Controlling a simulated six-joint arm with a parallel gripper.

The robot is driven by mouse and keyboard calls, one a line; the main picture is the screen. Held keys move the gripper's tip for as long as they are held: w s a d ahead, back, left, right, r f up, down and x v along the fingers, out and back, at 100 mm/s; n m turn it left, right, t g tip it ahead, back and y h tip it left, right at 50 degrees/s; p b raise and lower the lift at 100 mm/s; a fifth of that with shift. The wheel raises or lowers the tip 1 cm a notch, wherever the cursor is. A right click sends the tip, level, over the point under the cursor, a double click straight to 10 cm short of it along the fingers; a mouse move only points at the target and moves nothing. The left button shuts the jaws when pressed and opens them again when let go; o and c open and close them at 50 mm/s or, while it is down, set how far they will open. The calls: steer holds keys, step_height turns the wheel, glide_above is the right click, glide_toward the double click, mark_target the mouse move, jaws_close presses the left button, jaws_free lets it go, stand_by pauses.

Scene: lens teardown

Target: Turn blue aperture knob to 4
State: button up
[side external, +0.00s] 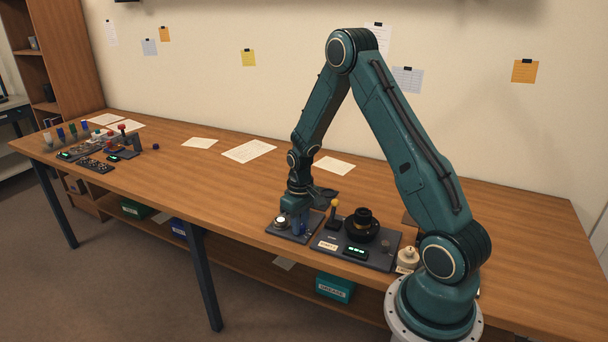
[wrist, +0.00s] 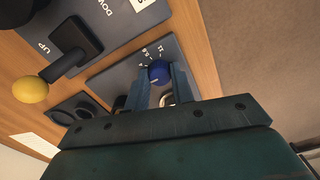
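In the side view my gripper (side external: 297,221) points down over the small panel (side external: 283,237) and largely hides the knob.
A pale round button (side external: 281,223) stands on the same panel. To the right, another panel (side external: 323,245) carries a yellow-topped lever (side external: 334,207), a black lens part (side external: 361,227) and a green-lit display (side external: 355,253). Papers (side external: 248,151) lie behind; the table middle is mostly clear.

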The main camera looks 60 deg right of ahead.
steer(key=shift+m, duration=0.4)
steer(key=m, duration=0.3)
steer(key=shift+m, duration=2)
steer(key=o, duration=1)
steer(key=shift+r, duration=0.2)
step_height(320, 180, up, 14)
steer(key=shift+f, duration=0.25)
